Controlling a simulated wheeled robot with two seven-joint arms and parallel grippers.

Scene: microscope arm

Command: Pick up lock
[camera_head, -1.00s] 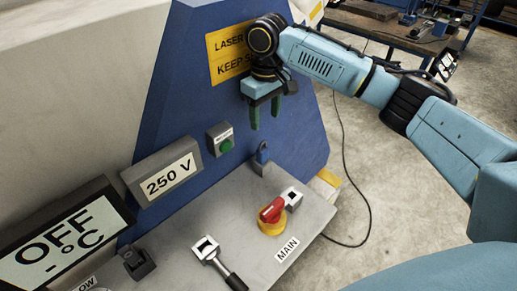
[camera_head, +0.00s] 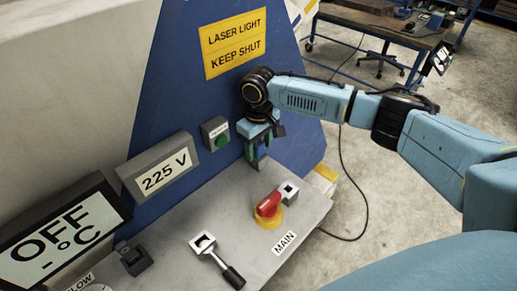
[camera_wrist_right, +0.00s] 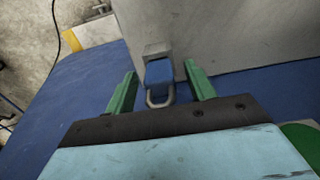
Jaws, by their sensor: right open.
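The lock (camera_wrist_right: 159,74) is a small blue padlock with a grey metal shackle (camera_wrist_right: 161,98). In the right wrist view it sits against a small grey block, its shackle toward my gripper. My right gripper (camera_wrist_right: 162,84) is open, with one green finger on each side of the lock and a visible gap to each. In the head view the right gripper (camera_head: 257,156) points down at the back of the grey panel, and it largely hides the lock there. My left gripper is not in view.
The grey panel (camera_head: 220,215) holds a red rotary switch (camera_head: 268,205) labelled MAIN and a black-handled lever (camera_head: 218,262). A blue wall rises behind.

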